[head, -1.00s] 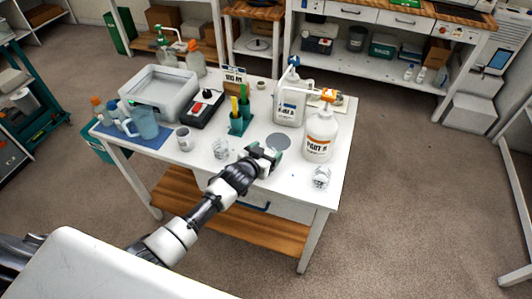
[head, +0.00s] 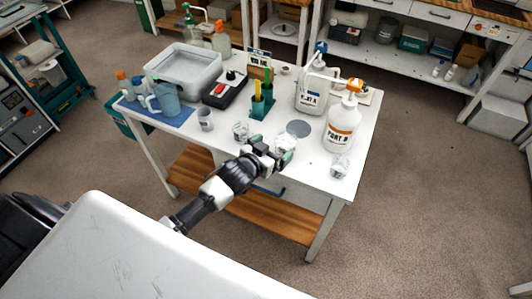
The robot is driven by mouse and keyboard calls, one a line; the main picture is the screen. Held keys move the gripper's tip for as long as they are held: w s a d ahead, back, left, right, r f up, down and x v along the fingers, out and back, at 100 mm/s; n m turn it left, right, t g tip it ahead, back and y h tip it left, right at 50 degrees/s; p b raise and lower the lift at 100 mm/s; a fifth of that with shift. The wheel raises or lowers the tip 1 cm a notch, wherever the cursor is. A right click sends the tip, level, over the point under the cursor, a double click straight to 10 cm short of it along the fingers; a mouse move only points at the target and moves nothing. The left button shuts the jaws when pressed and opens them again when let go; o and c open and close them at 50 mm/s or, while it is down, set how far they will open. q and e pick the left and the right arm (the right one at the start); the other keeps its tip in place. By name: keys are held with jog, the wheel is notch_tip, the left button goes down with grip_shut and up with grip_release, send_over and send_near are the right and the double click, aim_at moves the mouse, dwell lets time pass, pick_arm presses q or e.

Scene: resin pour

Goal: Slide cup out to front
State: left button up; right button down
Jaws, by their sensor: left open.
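Three clear cups stand on the white table (head: 215,145). One clear cup (head: 287,143) is right at my left gripper (head: 279,157), just in front of the grey disc (head: 298,129). Another clear cup (head: 240,131) is left of it, and a third (head: 340,167) is near the right front corner. A grey-white mug-like cup (head: 205,118) stands further left. My left gripper is open at the front part of the table, its jaws beside the middle clear cup; whether they straddle it is hidden. My right gripper is not in view.
The Part A bottle (head: 311,95) and Part B bottle (head: 341,128) stand behind and right of the disc. A green holder (head: 262,106) with sticks, a black device (head: 225,91), a blue pitcher (head: 166,100) and a grey tub (head: 184,70) stand further back left.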

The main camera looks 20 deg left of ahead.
pick_arm(q)
jog(key=v, duration=0.3)
jog(key=shift+s, duration=0.15)
dwell(0.4)
